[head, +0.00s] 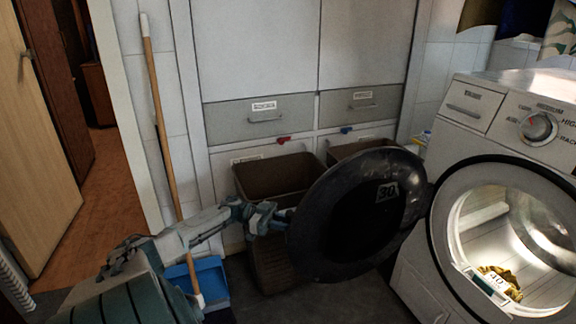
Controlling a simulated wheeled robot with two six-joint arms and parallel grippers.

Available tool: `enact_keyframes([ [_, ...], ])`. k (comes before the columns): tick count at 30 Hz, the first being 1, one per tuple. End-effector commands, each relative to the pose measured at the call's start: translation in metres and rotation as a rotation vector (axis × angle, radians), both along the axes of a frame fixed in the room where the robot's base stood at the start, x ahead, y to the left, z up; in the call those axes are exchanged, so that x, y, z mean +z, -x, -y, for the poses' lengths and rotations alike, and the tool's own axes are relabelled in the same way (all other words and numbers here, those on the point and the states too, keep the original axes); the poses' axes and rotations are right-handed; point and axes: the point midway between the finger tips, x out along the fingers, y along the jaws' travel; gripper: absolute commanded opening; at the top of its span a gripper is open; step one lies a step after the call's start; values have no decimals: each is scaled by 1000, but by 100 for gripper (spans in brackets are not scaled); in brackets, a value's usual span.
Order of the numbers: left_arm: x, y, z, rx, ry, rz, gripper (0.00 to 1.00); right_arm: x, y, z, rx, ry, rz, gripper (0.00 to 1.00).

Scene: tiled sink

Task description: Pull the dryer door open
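The white dryer (420,270) stands at the right. Its round dark door (340,225), with a "30" label, is swung wide out to the left of the opening, so the lit drum (515,235) shows. A yellowish cloth (500,283) and a white label card lie at the drum's lower front. My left gripper (283,216) is at the left edge of the door, at about mid-height. Its fingertips are small and partly hidden there, and I cannot tell whether they touch the door or are open or shut. My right gripper is out of view.
Brown bins (275,176) stand behind the door under grey drawers (260,117). A broom handle (158,110) leans on the wall above a blue dustpan (200,280). A doorway is at the left. Dark floor (350,304) shows below the door.

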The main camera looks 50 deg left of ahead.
Motion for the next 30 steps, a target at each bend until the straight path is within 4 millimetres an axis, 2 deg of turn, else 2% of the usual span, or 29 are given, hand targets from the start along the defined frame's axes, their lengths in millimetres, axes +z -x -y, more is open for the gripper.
enact_keyframes([
  [2,0,0,0,0,0,0,34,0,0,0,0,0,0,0],
  [10,0,1,-1,-1,1,1,34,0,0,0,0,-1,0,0],
  [13,0,4,-6,0,1,-1,34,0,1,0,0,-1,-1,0],
  [24,-1,41,-65,2,1,-1,34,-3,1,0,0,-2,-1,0],
  [30,-1,55,-86,1,0,1,34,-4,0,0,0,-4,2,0],
])
